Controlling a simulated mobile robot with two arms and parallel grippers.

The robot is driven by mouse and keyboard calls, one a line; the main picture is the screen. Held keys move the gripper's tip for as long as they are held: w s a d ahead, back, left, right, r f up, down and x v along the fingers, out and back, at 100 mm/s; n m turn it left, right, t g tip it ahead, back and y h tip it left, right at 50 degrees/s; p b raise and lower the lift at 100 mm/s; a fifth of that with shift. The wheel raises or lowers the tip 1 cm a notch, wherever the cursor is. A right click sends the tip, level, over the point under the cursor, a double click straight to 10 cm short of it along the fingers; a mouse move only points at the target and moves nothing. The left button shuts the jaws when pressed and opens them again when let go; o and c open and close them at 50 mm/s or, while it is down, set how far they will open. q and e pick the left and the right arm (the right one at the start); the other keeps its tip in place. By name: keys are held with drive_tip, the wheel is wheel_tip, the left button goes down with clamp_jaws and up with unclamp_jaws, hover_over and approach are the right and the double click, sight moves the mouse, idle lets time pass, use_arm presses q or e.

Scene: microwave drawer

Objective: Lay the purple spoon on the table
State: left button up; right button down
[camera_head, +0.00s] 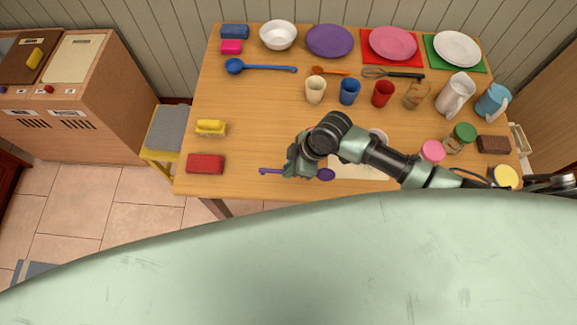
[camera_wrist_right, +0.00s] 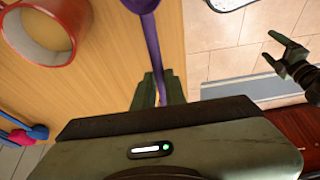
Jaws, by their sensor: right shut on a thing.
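The purple spoon (camera_head: 325,174) is over the front part of the wooden table (camera_head: 245,150), its bowl to the right and its handle end to the left. My right gripper (camera_head: 297,168) is shut on its handle between the two ends. In the right wrist view the spoon (camera_wrist_right: 153,40) runs down from the top edge to between the fingers (camera_wrist_right: 158,92). I cannot tell whether the spoon touches the table. My left gripper (camera_wrist_right: 287,58) shows at the right of the wrist view, open and empty; it is not visible in the head view.
A red block (camera_head: 205,164) and a yellow item (camera_head: 211,127) are at the table's left. A cream board (camera_head: 350,171) lies right of the gripper, partly under my arm. Cups, including a blue one (camera_head: 349,92), stand behind. The table between the red block and the spoon is clear.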

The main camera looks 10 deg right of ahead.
drive_tip(key=shift+d+r, duration=0.1)
wheel_tip(320, 180, down, 5)
drive_tip(key=b, duration=0.3)
drive_tip(key=shift+f+b, duration=0.2)
drive_tip(key=shift+b, duration=0.1)
drive_tip(key=shift+f+b, duration=1.05)
drive_tip(key=shift+f, duration=0.6)
drive_tip(key=c, duration=1.1)
unclamp_jaws()
drive_tip(key=shift+c, duration=0.2)
drive_tip(key=o, duration=0.6)
drive_tip(key=shift+c, duration=0.2)
